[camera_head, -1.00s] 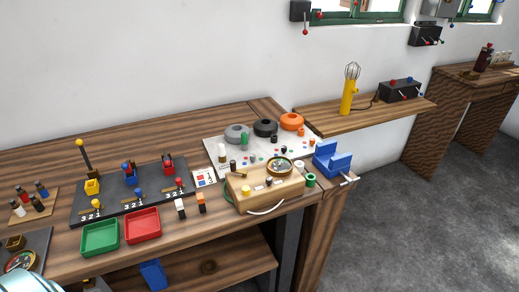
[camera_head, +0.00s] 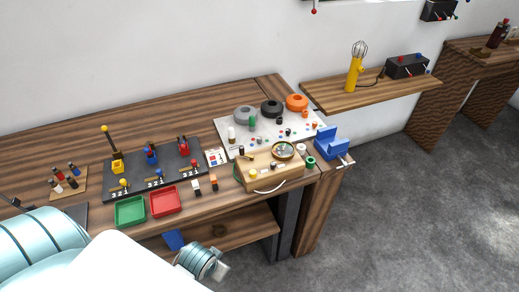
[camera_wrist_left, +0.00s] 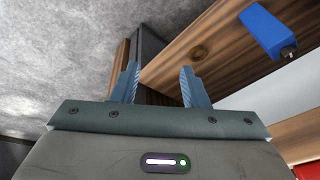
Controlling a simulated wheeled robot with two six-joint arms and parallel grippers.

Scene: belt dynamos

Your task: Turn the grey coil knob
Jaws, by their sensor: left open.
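A grey round coil (camera_head: 243,115) sits on a white board (camera_head: 229,124) at the back right of the workbench, left of a black coil (camera_head: 271,108) and an orange coil (camera_head: 296,102). A separate knob on the grey coil is too small to make out. My left arm comes in from the lower left, and my left gripper (camera_head: 216,270) is low in front of the bench, well apart from the grey coil. In the left wrist view the left gripper (camera_wrist_left: 160,86) is open and empty, facing the lower shelf. My right gripper is not in view.
A wooden box (camera_head: 270,172) with a dial and a blue vise (camera_head: 330,144) stand in front of the board. Green (camera_head: 130,211) and red (camera_head: 165,201) trays and a dark lever panel (camera_head: 155,170) lie left. A blue object (camera_wrist_left: 268,32) is on the lower shelf.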

